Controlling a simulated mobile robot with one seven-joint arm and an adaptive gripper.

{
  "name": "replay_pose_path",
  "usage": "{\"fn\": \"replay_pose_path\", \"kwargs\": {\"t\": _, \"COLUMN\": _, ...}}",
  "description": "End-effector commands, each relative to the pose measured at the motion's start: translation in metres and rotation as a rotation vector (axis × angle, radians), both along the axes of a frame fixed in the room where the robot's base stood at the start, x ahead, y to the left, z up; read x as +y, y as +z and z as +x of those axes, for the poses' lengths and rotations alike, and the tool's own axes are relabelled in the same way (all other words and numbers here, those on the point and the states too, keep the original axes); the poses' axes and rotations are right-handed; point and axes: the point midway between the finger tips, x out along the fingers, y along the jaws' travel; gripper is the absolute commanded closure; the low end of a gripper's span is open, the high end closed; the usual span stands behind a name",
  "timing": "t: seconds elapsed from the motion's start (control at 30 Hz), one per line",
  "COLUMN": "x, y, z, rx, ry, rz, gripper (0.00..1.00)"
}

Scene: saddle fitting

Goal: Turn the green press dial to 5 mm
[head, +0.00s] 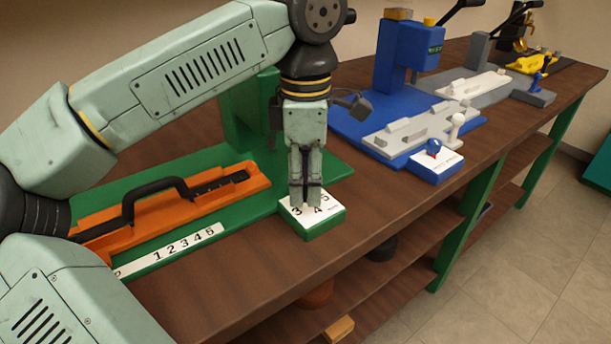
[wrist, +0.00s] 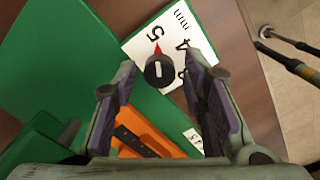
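The green press dial (head: 322,224) is a green block with a white numbered top at the bench's front edge. Its black knob (wrist: 158,70) shows in the wrist view, with a red pointer (wrist: 157,48) aimed at the printed 5. The 4 is beside the knob, and a further numeral is partly hidden. My gripper (head: 306,203) points down over the dial; in the wrist view (wrist: 157,72) its fingers are open, one on each side of the knob, with gaps visible. In the head view my fingers hide the knob.
The green press base (head: 262,205) carries an orange slide (head: 222,187) with a black handle (head: 155,190) and a 1–5 scale strip (head: 172,250). A blue press (head: 405,55) with its own dial (head: 436,163) stands to the right.

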Motion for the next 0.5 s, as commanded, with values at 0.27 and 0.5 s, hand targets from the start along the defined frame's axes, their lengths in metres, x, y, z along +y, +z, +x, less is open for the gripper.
{"fn": "replay_pose_path", "kwargs": {"t": 0.27, "x": 0.0, "y": 0.0, "z": 0.0, "rx": -0.001, "ry": 0.0, "rz": 0.0, "gripper": 0.56}}
{"fn": "replay_pose_path", "kwargs": {"t": 0.5, "x": 0.0, "y": 0.02, "z": 0.001, "rx": -0.003, "ry": 0.002, "rz": 0.0, "gripper": 0.56}}
